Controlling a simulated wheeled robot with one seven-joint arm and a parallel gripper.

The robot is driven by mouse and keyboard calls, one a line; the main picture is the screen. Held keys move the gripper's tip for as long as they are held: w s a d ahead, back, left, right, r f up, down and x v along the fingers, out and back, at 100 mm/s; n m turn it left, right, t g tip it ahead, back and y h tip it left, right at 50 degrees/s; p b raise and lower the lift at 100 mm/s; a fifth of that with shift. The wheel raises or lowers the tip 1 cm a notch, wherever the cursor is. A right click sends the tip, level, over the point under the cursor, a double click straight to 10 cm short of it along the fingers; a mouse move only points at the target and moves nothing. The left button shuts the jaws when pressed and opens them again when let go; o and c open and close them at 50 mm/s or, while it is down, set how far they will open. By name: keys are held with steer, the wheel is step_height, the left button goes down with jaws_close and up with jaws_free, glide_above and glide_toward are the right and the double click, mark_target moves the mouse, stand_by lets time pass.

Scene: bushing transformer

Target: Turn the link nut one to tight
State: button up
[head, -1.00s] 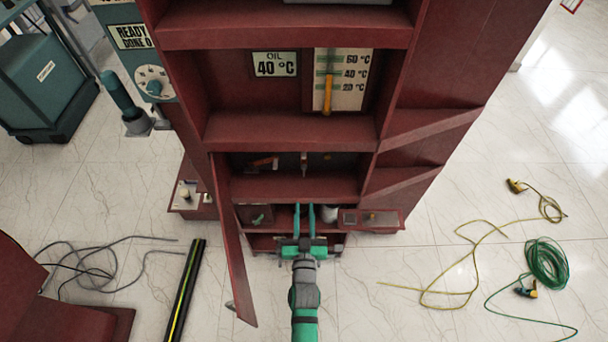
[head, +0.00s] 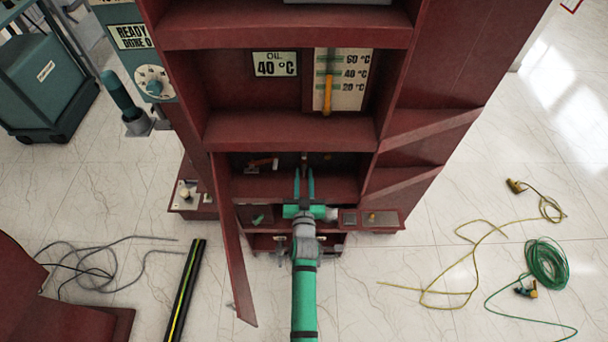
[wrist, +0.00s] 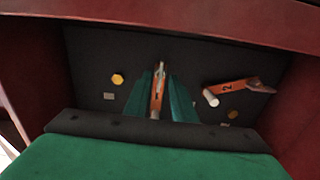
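In the wrist view an orange link (wrist: 158,85) stands in line with my gripper (wrist: 160,95), between its two green fingers. The fingers are apart, with no clear contact on the link. A second orange link (wrist: 231,88) marked 2 lies slanted to the right, with a pale cylinder beside it. I cannot tell which is link nut one. In the head view my gripper (head: 304,180) reaches into the red cabinet's lower compartment.
The red cabinet (head: 290,133) has shelf edges above and side walls around the compartment. An open red door (head: 236,255) hangs at left. A ledge (head: 385,219) juts out at right. Cables and a green coil (head: 547,263) lie on the floor at right.

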steer(key=shift+w, duration=0.35)
jaws_close()
